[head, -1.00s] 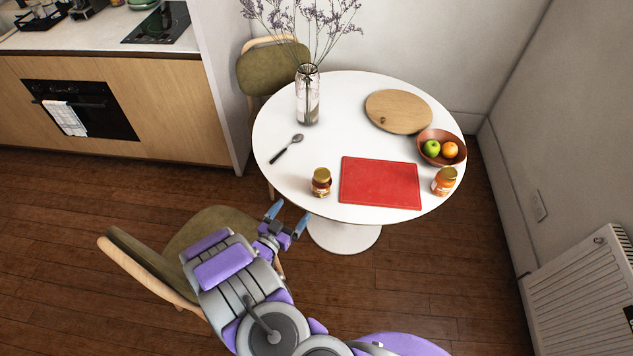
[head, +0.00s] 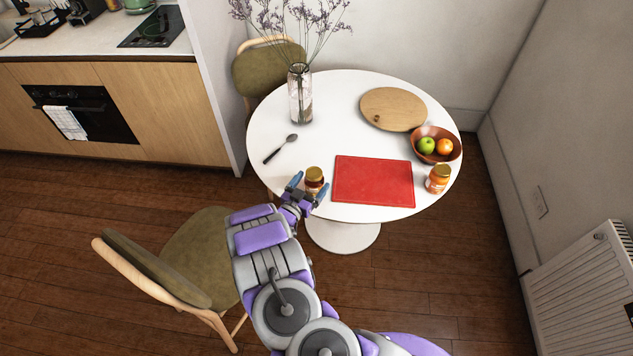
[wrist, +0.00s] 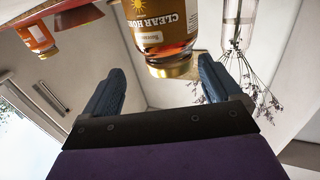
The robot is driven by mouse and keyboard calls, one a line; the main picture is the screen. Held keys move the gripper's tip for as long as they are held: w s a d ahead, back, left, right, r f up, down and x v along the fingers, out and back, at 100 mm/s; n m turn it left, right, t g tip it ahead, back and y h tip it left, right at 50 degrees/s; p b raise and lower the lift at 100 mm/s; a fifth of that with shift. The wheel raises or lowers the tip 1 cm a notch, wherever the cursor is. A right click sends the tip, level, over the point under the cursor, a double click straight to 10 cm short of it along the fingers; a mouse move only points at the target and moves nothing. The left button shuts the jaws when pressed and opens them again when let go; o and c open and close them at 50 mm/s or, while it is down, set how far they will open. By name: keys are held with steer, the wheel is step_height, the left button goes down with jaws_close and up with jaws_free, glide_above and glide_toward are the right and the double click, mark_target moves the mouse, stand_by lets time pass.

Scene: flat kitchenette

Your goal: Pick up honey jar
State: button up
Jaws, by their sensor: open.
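The honey jar (head: 314,177) has a gold lid and amber contents. It stands upright near the front edge of the round white table, left of a red board. In the wrist view my gripper (wrist: 162,78) is empty, and the jar appears between and beyond the fingertips. I see no contact.
The red board (head: 373,181) lies right of the honey jar. An orange jar (head: 438,179) and a fruit bowl (head: 436,144) stand farther right. A spoon (head: 280,149), glass vase (head: 300,95) and round wooden board (head: 393,109) are behind. A chair (head: 185,260) stands left of my arm.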

mark_target(309, 181)
steer(key=w, duration=0.2)
steer(key=w+f, duration=0.1)
steer(key=w, duration=0.1)
steer(key=shift+w+a+b, duration=0.2)
steer(key=shift+b, duration=0.15)
steer(key=shift+d+r, duration=0.15)
steer(key=shift+d, duration=0.7)
steer(key=shift+c, duration=1.3)
steer(key=shift+a, duration=0.6)
steer(key=c, duration=0.7)
steer(key=shift+d, duration=0.35)
steer(key=c, duration=0.5)
steer(key=shift+r, duration=0.1)
steer(key=shift+c, duration=0.2)
